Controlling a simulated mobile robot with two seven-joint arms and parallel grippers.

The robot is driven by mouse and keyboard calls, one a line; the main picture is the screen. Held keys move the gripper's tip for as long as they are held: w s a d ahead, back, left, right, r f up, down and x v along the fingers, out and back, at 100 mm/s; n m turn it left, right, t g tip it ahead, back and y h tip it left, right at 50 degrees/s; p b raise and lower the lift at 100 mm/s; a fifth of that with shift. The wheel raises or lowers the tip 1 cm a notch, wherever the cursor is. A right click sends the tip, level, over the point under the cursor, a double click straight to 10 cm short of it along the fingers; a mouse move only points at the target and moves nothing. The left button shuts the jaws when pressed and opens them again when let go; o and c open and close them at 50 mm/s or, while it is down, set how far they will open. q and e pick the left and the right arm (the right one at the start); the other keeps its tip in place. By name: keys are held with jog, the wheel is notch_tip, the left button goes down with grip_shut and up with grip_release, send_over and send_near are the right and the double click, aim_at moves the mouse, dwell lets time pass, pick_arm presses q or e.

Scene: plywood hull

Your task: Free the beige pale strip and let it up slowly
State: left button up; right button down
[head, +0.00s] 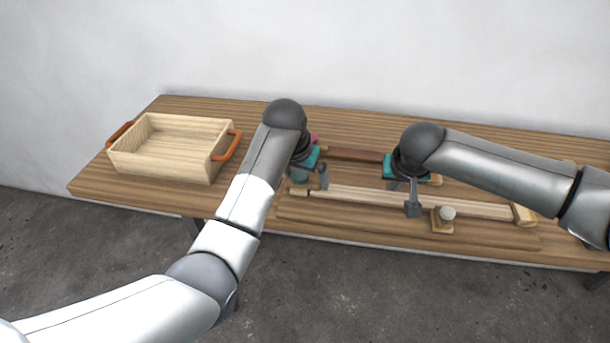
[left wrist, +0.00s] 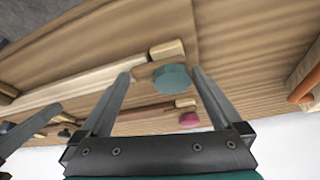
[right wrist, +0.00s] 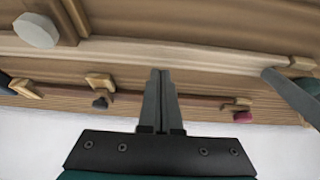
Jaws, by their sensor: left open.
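The beige pale strip (head: 360,196) lies along the board at the front of the bench, with a pale block at each end. It also shows in the left wrist view (left wrist: 75,85) and the right wrist view (right wrist: 190,53). A teal round knob (left wrist: 173,78) sits beside the strip's left end block (left wrist: 167,50). My left gripper (left wrist: 162,72) is open, its fingers on either side of the knob, apart from it as far as I can tell. My right gripper (right wrist: 161,72) is shut with its fingertips at the strip; whether they touch it is unclear.
A white knob (head: 447,213) on a wooden block stands at the board's front right. Behind lies a dark reddish strip (head: 352,154) with a magenta knob (right wrist: 242,116) and a black knob (right wrist: 100,102). A wooden tray (head: 160,165) with orange handles stands left; bench around it is clear.

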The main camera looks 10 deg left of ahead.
pick_arm(q)
jog(key=shift+c, duration=0.2)
jog(key=c, duration=1)
jog(key=shift+o, duration=0.2)
pick_arm(e)
jog(key=shift+f, duration=0.15)
jog(key=shift+f, duration=0.65)
jog(key=shift+f, duration=0.15)
pick_arm(q)
jog(key=shift+s+a+m+h, duration=0.1)
jog(key=shift+m+h, duration=0.4)
jog(key=shift+m, duration=0.9)
